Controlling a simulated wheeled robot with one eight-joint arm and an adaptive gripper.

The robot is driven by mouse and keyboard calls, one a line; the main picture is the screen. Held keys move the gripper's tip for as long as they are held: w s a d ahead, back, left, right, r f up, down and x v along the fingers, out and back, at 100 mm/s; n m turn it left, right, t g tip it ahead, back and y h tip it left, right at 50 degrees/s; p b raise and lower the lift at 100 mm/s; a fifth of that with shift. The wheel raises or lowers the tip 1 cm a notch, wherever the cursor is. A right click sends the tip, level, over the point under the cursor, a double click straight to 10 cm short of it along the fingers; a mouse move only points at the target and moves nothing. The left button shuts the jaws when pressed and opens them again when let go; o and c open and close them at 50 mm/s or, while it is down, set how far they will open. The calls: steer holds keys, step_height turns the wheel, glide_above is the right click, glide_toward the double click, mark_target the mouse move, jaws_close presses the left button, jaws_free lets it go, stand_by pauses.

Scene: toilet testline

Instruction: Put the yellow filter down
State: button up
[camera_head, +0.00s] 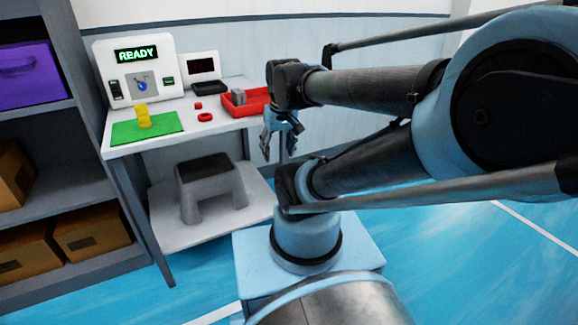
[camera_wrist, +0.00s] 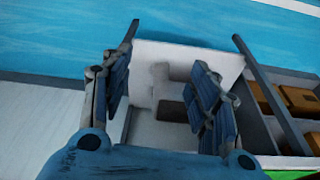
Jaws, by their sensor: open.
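The yellow filter (camera_head: 144,116) stands upright on the green mat (camera_head: 166,130) at the left of the white table in the head view. My gripper (camera_head: 281,140) hangs to the right of the table, beyond the red tray, well apart from the filter. In the wrist view my gripper (camera_wrist: 163,90) has its two fingers spread wide with nothing between them. The filter does not show in the wrist view; a green strip lies at its lower right edge.
A testing machine (camera_head: 138,68) reading "READY" stands behind the mat. A red tray (camera_head: 236,109) with grey parts and small red pieces lie right of the mat. A grey stool (camera_head: 208,180) stands below. A shelf (camera_head: 59,105) with a purple bin and cardboard boxes is at left.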

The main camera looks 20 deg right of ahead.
steer(key=s+d+f+m, duration=0.1)
steer(key=s+d+f, duration=0.1)
steer(key=s+f, duration=0.2)
steer(key=shift+s+d+g, duration=0.25)
steer(key=shift+g, duration=0.05)
steer(key=shift+w+f, duration=0.2)
steer(key=shift+w, duration=0.25)
stand_by(0.6)
